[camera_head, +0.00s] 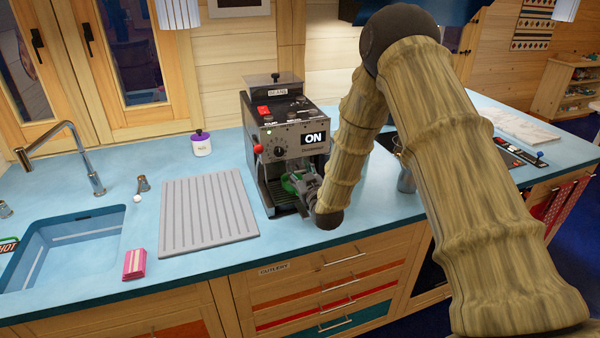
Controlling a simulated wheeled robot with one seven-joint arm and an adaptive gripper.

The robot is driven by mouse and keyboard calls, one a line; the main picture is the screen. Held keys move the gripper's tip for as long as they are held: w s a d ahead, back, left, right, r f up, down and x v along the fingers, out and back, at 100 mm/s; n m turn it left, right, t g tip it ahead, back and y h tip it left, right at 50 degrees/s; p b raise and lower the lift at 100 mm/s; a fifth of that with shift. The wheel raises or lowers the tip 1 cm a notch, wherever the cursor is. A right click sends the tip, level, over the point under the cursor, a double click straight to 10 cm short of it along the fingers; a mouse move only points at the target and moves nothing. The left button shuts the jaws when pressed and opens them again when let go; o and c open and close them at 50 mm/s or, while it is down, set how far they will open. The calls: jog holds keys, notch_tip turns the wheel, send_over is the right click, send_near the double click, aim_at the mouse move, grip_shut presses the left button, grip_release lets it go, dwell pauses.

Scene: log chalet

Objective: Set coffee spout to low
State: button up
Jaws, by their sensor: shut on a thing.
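The coffee machine (290,115) stands on the blue counter, grey and black, with a display reading ON and a dark bean hopper on top. A red-knobbed lever (258,149) sticks out at its left front. My gripper (296,186) is at the machine's front, below the display, at the spout area. It is shut on a part there, which looks like the coffee spout but is mostly hidden by the fingers. Green shows around the fingers. My arm comes in from the right and covers the machine's right side.
A ribbed grey drain mat (206,212) lies left of the machine, with the sink (62,250) and tap (75,150) beyond it. A white jar (201,143) stands behind the mat. A pink sponge (134,264) lies near the front edge. A metal jug (406,180) stands right of the machine, partly behind my arm.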

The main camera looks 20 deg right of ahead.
jog(key=shift+f+b, duration=1.8)
jog(key=shift+f, duration=0.2)
jog(key=shift+s+f, duration=0.1)
grip_shut()
jog(key=o, duration=1.4)
grip_release()
jog(key=s, duration=1.1)
jog(key=shift+s+d, duration=0.25)
jog(key=shift+s, duration=0.15)
jog(key=shift+s, duration=0.1)
